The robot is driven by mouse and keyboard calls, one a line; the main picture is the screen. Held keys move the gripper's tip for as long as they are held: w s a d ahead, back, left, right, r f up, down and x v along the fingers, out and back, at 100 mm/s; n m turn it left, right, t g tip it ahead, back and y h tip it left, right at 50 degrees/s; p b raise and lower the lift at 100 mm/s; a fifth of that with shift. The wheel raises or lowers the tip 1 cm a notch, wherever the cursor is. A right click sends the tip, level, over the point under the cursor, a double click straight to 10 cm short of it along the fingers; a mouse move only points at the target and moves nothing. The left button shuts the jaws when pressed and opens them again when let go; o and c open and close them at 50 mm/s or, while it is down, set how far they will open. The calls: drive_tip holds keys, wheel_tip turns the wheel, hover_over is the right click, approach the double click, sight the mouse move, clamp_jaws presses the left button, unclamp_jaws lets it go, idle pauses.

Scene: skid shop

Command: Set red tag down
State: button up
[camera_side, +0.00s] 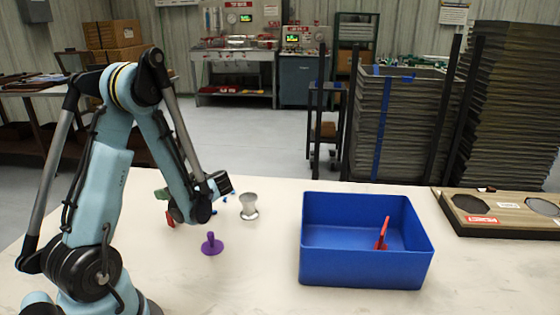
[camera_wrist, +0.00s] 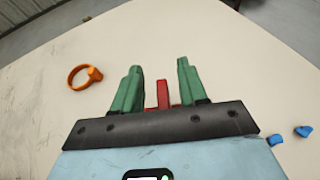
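My gripper (camera_wrist: 160,72) has two green fingers, spread apart in the wrist view. A small red piece (camera_wrist: 163,94) shows between them, with a gap on each side. In the side view my gripper hangs low over the table at left, and a red piece (camera_side: 170,218) shows just below its green finger. I cannot tell whether it touches the table. Another red piece, thin and tag-like (camera_side: 382,234), stands tilted inside the blue bin (camera_side: 335,268). I cannot tell which red piece is the red tag.
A purple peg-like piece (camera_side: 211,244) and a silver spool (camera_side: 249,206) stand between my gripper and the bin. Small blue pieces (camera_wrist: 304,131) and an orange ring (camera_wrist: 82,78) lie nearby. A wooden tray with round wells (camera_side: 500,228) is at right. The front table is clear.

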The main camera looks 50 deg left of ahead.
drive_tip(key=w+d+r+n+t+h, duration=0.2)
drive_tip(key=d+n+t+h, duration=0.2)
drive_tip(key=d, duration=0.6)
drive_tip(key=w+d+r+n+t+h, duration=0.2)
drive_tip(key=w+d+n+t+h, duration=0.1)
drive_tip(key=d, duration=0.7)
drive_tip(key=w+d+r+n+t+h, duration=0.3)
drive_tip(key=d+n+t+h, duration=0.2)
drive_tip(key=d, duration=0.5)
drive_tip(key=shift+w+n+t+h, duration=0.2)
drive_tip(key=shift+n+t+h, duration=0.1)
drive_tip(key=shift+n, duration=0.5)
drive_tip(key=shift+a, duration=0.1)
